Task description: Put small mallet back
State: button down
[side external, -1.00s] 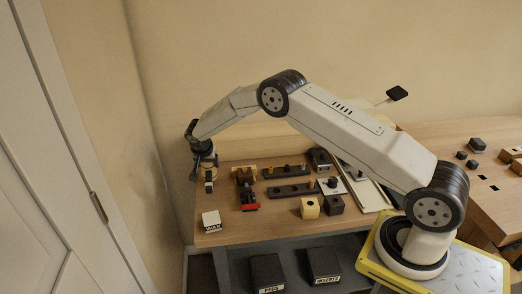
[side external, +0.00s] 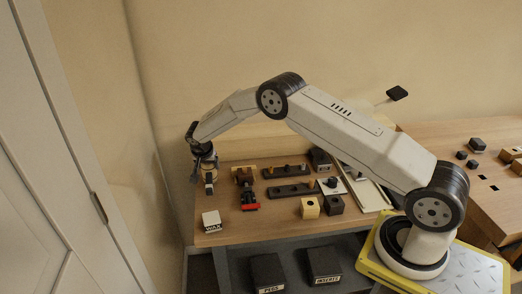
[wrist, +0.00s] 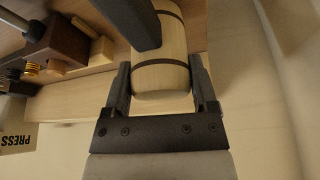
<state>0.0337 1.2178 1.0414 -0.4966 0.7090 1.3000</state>
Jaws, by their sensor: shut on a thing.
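The small mallet has a pale wooden barrel head with dark bands. In the wrist view the mallet head (wrist: 160,78) lies between the two dark fingers of my gripper (wrist: 162,98), which is shut on it. A dark bar crosses over the head at the top; I cannot tell whether it is the handle. In the side view my gripper (side external: 207,180) is at the far left of the bench with the pale mallet head (side external: 208,171) in it. Whether the mallet touches the bench top is hard to tell.
A white WAX block (side external: 211,221) sits at the front left of the bench (side external: 270,229). A red-ended dark tool (side external: 248,198) lies right of my gripper. Dark peg strips (side external: 291,190) and two blocks (side external: 310,208) stand further right. A wall is close on the left.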

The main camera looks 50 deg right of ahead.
jog(key=shift+f, duration=0.55)
dwell(0.7)
grip_release()
jog(key=shift+r, duration=0.2)
jog(key=shift+v, duration=3.35)
jog(key=shift+s+a, duration=0.1)
jog(key=shift+s+a+r, duration=0.1)
jog(key=shift+s+r, duration=0.25)
jog(key=s+a+r+n+y, duration=0.1)
jog(key=s+r+n, duration=0.2)
jog(key=s, duration=0.7)
jog(key=s+a+r+n+y, duration=0.1)
jog(key=s+n, duration=0.3)
jog(key=s, duration=0.7)
jog(key=s+a+r+n+y, duration=0.1)
jog(key=s+a+r+n, duration=0.2)
jog(key=s, duration=0.8)
jog(key=shift+s+r+n+y, duration=0.25)
jog(key=shift+r+n, duration=0.35)
jog(key=shift+r, duration=0.3)
